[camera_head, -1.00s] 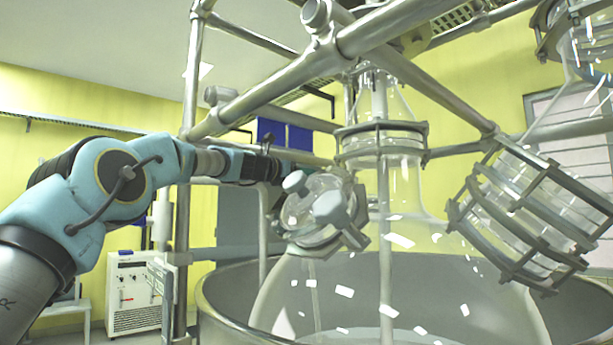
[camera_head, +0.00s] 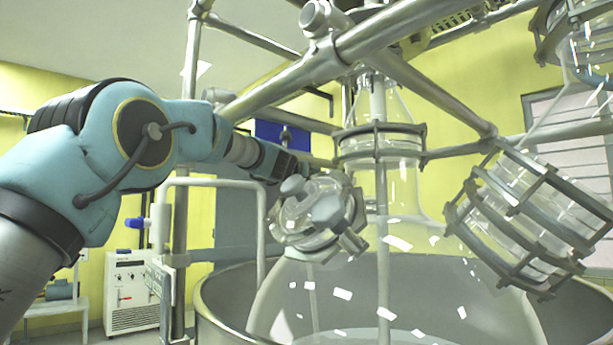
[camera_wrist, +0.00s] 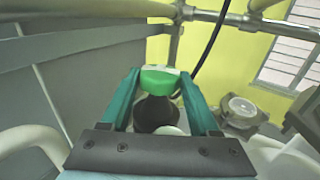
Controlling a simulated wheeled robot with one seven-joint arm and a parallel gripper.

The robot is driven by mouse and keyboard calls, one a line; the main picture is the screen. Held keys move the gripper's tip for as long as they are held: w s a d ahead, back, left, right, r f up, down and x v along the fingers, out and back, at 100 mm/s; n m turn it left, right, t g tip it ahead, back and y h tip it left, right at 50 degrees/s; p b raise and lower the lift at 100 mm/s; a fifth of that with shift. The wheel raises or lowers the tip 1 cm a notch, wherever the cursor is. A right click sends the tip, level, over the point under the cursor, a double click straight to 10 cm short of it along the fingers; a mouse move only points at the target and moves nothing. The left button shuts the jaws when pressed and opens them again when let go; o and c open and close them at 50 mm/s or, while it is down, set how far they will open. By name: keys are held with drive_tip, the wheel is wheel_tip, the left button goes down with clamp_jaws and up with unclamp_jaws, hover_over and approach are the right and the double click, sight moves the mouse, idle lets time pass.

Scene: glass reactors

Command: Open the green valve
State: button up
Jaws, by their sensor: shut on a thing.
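The green valve (camera_wrist: 160,79) shows in the wrist view as a bright green handle between my two teal fingers. A dark rounded part sits just below it in that view. My gripper (camera_wrist: 160,86) is shut on the green handle, with one finger on each side. In the head view my gripper (camera_head: 292,166) reaches behind the clamped glass port on the big vessel. The green valve cannot be made out there.
The clamped glass port (camera_head: 318,215) stands close in front of my gripper. The large glass vessel (camera_head: 400,240) sits in a steel tub (camera_head: 215,318). Steel frame pipes (camera_head: 270,88) cross above my arm. A caged glass part (camera_head: 525,215) hangs at right.

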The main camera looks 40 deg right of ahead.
drive_tip(key=o, duration=1.4)
drive_tip(key=shift+s+a+f+b, duration=0.1)
drive_tip(key=shift+s+a+b, duration=0.15)
drive_tip(key=shift+b, duration=0.2)
drive_tip(key=b+v, duration=0.5)
drive_tip(key=v, duration=0.5)
drive_tip(key=shift+a, duration=0.1)
drive_tip(key=shift+w, duration=0.1)
